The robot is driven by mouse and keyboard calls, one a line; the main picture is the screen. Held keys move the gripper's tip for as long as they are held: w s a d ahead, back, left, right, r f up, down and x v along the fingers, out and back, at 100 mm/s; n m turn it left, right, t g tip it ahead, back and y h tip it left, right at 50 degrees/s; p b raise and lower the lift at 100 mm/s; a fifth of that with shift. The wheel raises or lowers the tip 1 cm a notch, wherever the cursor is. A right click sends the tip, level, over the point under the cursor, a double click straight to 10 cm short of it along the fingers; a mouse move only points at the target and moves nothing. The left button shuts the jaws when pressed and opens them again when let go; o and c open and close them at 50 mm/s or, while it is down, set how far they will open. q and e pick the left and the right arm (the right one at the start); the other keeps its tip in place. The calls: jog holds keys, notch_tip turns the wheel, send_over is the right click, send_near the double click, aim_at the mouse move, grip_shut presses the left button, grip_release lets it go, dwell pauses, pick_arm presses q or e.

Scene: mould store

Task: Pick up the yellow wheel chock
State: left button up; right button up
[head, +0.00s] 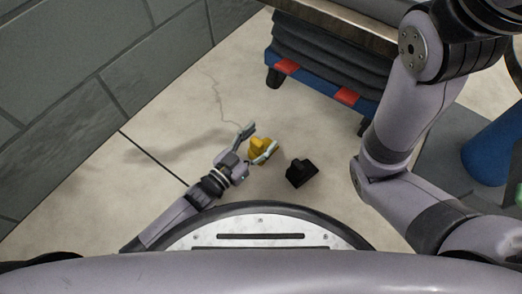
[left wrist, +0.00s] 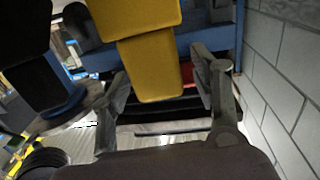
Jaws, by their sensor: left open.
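The yellow wheel chock (head: 259,146) lies on the pale floor in the head view, in front of my left arm. My left gripper (head: 263,138) is open, with one finger on each side of the chock. In the left wrist view the yellow chock (left wrist: 152,62) shows between the two spread fingers of the left gripper (left wrist: 160,85). I cannot tell whether either finger touches it. My right arm shows at the right of the head view, but its gripper is out of view.
A black block (head: 299,173) lies on the floor just right of the yellow chock. A blue lift table with red markings (head: 347,96) and dark bellows stands beyond. A grey block wall (head: 90,80) is at the left. A blue cylinder (head: 492,148) stands at the right.

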pick_arm(q)
jog(key=shift+c, duration=0.6)
grip_shut()
dwell(0.3)
